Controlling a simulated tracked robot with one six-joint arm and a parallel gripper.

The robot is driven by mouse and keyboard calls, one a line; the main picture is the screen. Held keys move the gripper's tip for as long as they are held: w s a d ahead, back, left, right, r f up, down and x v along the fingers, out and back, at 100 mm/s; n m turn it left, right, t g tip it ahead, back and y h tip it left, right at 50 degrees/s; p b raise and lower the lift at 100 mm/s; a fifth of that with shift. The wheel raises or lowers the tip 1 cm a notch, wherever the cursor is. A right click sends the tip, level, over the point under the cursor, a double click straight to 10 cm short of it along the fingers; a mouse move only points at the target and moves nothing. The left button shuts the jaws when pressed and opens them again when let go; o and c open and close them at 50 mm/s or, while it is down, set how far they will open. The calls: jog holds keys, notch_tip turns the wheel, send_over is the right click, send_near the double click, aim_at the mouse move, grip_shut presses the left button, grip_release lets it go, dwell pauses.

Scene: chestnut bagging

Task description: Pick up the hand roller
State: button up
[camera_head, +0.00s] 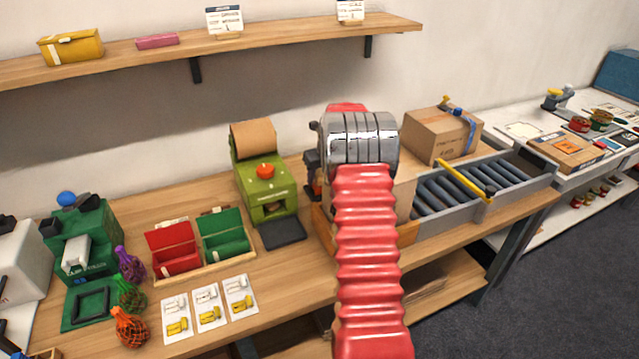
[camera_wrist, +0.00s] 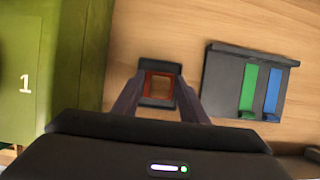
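In the wrist view, a small dark item with a red-brown rectangular frame (camera_wrist: 160,84) lies on the wooden bench top. It may be the hand roller, but its shape from above does not make this certain. My gripper (camera_wrist: 159,85) is open, with its two dark fingers reaching to either side of this item. I cannot tell whether the fingertips touch it. In the head view my red arm and grey wrist cover this part of the bench, so the item and the fingertips are not clearly seen there.
A green machine marked 1 (camera_wrist: 25,75) stands close on the left in the wrist view. A black holder with green and blue strips (camera_wrist: 221,85) lies to the right. In the head view a roller conveyor (camera_head: 520,170) and a cardboard box (camera_head: 425,138) stand right of my arm.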

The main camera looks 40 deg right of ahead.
jog(key=shift+c, duration=1.2)
jog(key=shift+r, duration=0.1)
notch_tip(320, 180, up, 28)
